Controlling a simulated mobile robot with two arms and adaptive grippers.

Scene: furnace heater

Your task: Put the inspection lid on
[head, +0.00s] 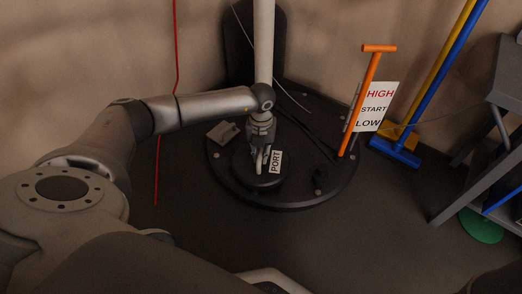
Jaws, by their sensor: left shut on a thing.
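My left gripper (262,162) points down over the round dark base plate and is shut. Its fingers close at the middle of a dark round disc, which I take to be the inspection lid (252,186). The lid is low over the left part of the plate, beside a white sign reading PORT (275,162). The fingers hide the gripped part of the lid. I cannot tell whether the lid touches the port beneath it. My right gripper is not in view.
The round base plate (318,194) carries a grey block (222,132), an orange T-handled lever (367,90) and a HIGH/START/LOW sign (377,106). A pale vertical pipe (263,40) rises behind. Blue and yellow brooms (440,75) and a grey table (480,170) stand right.

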